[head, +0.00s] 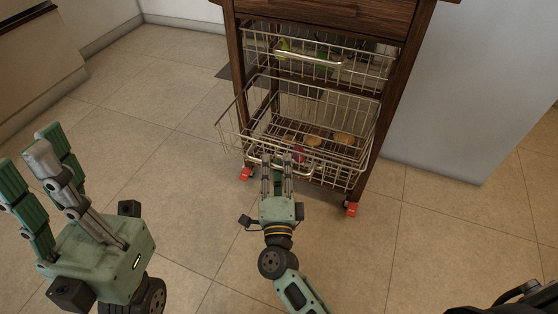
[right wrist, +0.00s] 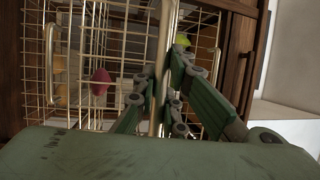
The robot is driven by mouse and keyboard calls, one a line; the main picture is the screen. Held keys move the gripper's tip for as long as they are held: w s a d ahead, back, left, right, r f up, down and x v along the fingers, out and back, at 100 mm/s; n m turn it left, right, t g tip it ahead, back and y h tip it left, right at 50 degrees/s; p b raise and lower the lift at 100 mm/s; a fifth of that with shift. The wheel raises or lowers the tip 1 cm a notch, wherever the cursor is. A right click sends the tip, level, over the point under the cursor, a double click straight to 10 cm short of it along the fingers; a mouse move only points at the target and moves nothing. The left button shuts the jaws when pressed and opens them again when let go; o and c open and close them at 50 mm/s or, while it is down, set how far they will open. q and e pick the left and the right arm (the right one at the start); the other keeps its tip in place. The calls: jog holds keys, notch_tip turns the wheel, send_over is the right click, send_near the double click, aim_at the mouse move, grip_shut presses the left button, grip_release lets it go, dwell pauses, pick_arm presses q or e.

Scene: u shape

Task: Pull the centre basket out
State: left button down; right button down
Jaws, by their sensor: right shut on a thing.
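The centre wire basket (head: 232,132) sticks out of the front of the dark wooden cart, below the top basket. Its handle (right wrist: 166,60) runs as a pale metal bar between my right fingers in the right wrist view. My right gripper (head: 277,162) is shut on this handle at the basket's front, and the fingers hide part of it. My left gripper (head: 40,165) is open and empty at the left, well away from the cart.
The top basket (head: 308,60) holds green items. Several round orange-brown items (head: 312,140) and a pink one (right wrist: 101,82) show through the wires lower down. The cart has red casters (head: 351,209). Tiled floor is clear in front; a pale wall (head: 470,90) stands right.

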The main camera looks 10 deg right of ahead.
jog(key=shift+f, duration=0.1)
jog(key=c, duration=1.8)
grip_release()
jog(key=v, duration=1.2)
